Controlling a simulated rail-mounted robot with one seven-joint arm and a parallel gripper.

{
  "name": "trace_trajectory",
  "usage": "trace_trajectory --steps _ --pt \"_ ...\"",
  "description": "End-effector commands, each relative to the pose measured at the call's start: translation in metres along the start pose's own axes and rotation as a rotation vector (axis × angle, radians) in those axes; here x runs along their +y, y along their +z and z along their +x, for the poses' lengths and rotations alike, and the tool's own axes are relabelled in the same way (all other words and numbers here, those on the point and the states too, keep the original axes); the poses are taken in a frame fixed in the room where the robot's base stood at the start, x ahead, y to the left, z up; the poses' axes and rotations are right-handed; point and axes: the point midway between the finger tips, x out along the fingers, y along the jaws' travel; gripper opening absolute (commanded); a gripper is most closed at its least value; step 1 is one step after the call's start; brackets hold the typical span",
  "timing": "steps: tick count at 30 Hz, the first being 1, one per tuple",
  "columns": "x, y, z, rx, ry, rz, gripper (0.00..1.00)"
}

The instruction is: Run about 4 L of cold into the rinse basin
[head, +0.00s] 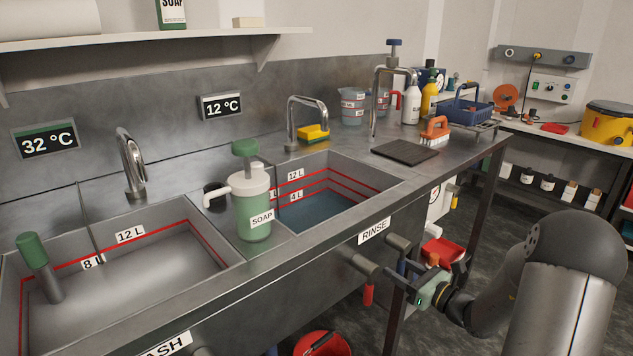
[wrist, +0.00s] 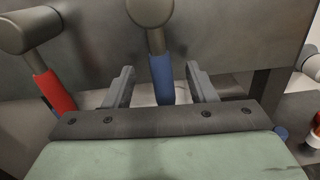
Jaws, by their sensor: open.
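The rinse basin (head: 352,167) holds bluish water (head: 318,210), its surface close to the 4 L line; I cannot tell whether exactly on it. The spout (head: 306,100) stands behind it, and no stream shows. On the front panel, a blue-sleeved lever (wrist: 161,78) and a red-sleeved lever (wrist: 54,90) hang down from round knobs. The red one also shows in the head view (head: 367,294). My gripper (wrist: 160,88) is open, its fingers on either side of the blue lever, with gaps visible. In the head view my gripper (head: 400,280) is at the panel below the RINSE label (head: 374,231).
The wash basin (head: 130,270) is at left, with a green-handled plug (head: 38,265). A soap dispenser (head: 250,205) stands between the basins. A 12 °C display (head: 221,106) hangs behind. A red bucket (head: 322,344) is on the floor below. A table leg (head: 396,325) stands near my gripper.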

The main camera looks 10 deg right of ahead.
Motion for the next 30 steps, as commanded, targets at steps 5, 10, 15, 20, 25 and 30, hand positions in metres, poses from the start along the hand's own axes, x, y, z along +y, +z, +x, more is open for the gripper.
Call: trace_trajectory --steps 5,10,15,20,25,30 --pt "-0.001 0.001 -0.025 0.001 -0.005 0.001 0.51" --pt "-0.001 0.001 -0.051 0.001 -0.004 0.001 0.51" --pt "-0.001 0.001 -0.072 0.001 -0.004 0.0 0.51" --pt "-0.001 0.0 -0.078 0.0 -0.002 0.0 0.51" --pt "-0.001 0.0 -0.078 0.0 -0.002 0.0 0.51" --pt "0.0 0.0 -0.078 0.0 -0.001 0.0 0.51"
